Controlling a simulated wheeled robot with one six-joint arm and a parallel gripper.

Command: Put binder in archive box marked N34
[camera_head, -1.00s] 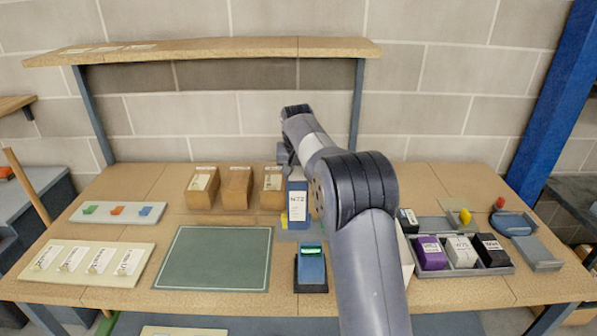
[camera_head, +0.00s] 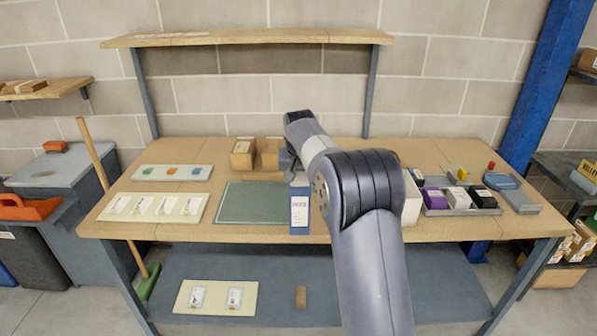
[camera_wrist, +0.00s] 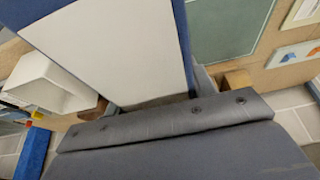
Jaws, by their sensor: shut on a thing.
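A blue binder (camera_head: 300,208) with a white spine label hangs upright from my gripper (camera_head: 292,168), which is shut on it. Its printed mark is too small to read surely. In the wrist view the binder (camera_wrist: 115,45) shows a broad white face with blue edges, close before the jaws. In the head view it overlaps the table's front edge. Brown boxes (camera_head: 243,154) (camera_head: 268,155) with small labels stand at the back of the table, behind and left of the gripper. A third is hidden behind my gripper. No N34 mark is readable.
A green mat (camera_head: 245,203) lies left of the binder. A white box (camera_head: 412,203) stands right of my arm, beside a grey tray (camera_head: 462,211) of small boxes. An overhead shelf (camera_head: 250,38) spans the back.

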